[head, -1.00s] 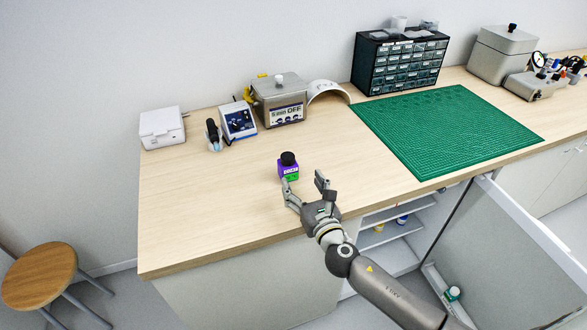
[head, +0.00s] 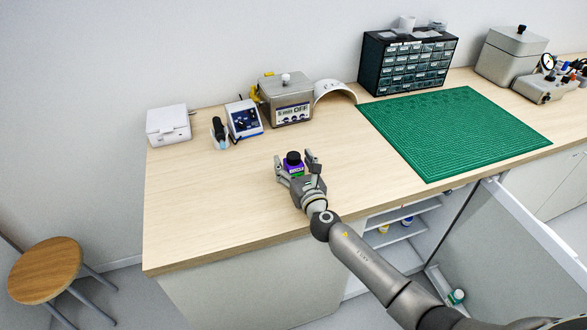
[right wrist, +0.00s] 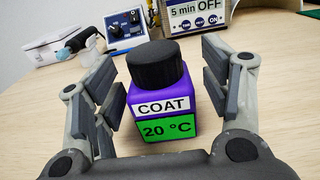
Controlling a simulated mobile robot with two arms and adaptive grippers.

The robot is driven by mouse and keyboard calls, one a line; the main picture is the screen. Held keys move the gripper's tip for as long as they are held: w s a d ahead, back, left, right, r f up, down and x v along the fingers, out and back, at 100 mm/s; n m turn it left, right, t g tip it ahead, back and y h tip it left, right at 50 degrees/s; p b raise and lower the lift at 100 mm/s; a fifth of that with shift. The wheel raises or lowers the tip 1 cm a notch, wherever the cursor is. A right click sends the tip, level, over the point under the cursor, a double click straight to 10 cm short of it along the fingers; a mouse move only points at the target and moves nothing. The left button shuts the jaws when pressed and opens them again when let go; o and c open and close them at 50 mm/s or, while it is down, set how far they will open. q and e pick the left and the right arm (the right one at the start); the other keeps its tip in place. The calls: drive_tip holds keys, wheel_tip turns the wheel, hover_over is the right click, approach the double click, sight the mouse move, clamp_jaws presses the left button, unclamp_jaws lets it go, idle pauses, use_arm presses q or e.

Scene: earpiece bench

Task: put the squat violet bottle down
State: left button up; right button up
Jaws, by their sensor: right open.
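The squat violet bottle (head: 293,164) stands upright on the wooden bench, with a black cap and a green label; the right wrist view shows it (right wrist: 160,98) with "COAT" and "20 °C" written on it. My right gripper (head: 295,166) is around the bottle, one finger on each side. In the right wrist view the fingers are open, with a visible gap between the bottle and each finger. The bottle's lower part is partly hidden by the gripper in the head view. My left gripper is not in view.
A green cutting mat (head: 455,130) lies right of the bottle, with a drawer cabinet (head: 408,64) behind it. A grey "5 min OFF" device (head: 287,100), a blue-faced device (head: 244,119) and a white box (head: 168,126) stand at the back. The bench's left part is clear.

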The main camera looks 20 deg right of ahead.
sight(294, 156)
drive_tip(key=shift+r, duration=0.1)
drive_tip(key=shift+c, duration=0.2)
drive_tip(key=c, duration=1.3)
drive_tip(key=shift+r, duration=0.15)
drive_tip(key=shift+r+p, duration=0.5)
drive_tip(key=shift+r, duration=0.2)
drive_tip(key=shift+r+p, duration=0.45)
drive_tip(key=shift+r, duration=0.5)
drive_tip(key=s+a+r+p, duration=0.2)
drive_tip(key=s+a+r, duration=0.2)
drive_tip(key=s+r, duration=0.5)
drive_tip(key=s, duration=0.4)
drive_tip(key=shift+s+a+r, duration=0.15)
drive_tip(key=shift+s+a, duration=0.05)
drive_tip(key=shift+s, duration=0.05)
